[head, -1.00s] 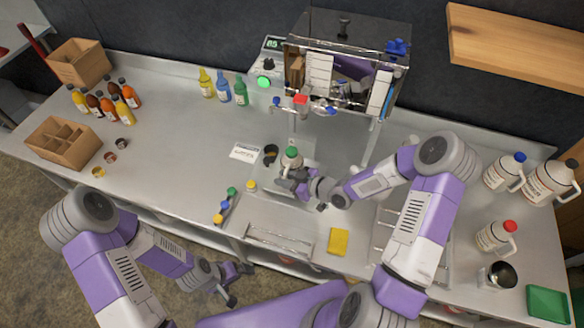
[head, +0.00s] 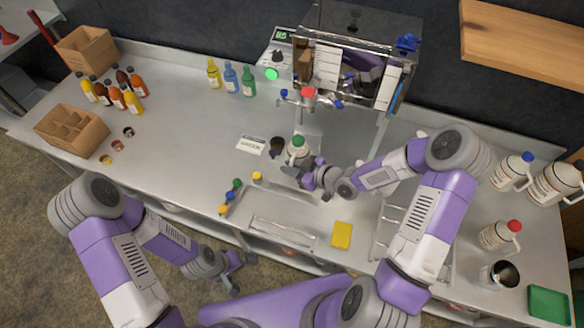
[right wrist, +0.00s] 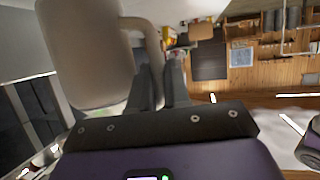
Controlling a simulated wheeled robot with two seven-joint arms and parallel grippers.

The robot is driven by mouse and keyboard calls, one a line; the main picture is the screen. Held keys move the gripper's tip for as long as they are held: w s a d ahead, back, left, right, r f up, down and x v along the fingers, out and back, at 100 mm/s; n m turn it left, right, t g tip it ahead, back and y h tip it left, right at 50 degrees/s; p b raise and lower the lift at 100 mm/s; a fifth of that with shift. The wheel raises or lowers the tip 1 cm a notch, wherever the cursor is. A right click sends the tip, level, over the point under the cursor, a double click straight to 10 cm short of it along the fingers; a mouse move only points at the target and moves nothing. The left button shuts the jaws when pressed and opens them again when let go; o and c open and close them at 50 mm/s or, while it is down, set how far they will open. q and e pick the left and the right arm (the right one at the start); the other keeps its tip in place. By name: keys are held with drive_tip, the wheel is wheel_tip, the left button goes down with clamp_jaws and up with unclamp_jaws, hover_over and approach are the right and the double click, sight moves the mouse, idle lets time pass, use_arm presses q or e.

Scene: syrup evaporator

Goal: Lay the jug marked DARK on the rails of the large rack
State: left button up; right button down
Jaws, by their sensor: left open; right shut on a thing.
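My right gripper (head: 303,172) is shut on the handle of a small pale jug (head: 297,152) with a green cap, near the middle of the counter, below the evaporator's taps. In the right wrist view the jug body (right wrist: 85,50) fills the upper left, and its handle runs between the fingers (right wrist: 160,88). Its marking is not readable, and I cannot tell whether it touches the counter. One metal rack (head: 283,238) lies along the front edge. Another rack (head: 388,222) stands further right, partly hidden by my right arm. My left gripper (head: 236,273) is open and empty, in front of the counter.
A yellow sponge (head: 341,235) lies between the racks. A dark cup (head: 277,147) and a white card (head: 251,144) are left of the jug.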

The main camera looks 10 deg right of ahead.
wheel_tip(320, 180, up, 9)
drive_tip(key=shift+f+p, duration=0.2)
drive_tip(key=shift+p, duration=0.95)
drive_tip(key=shift+r+p, duration=1.2)
drive_tip(key=shift+r, duration=0.1)
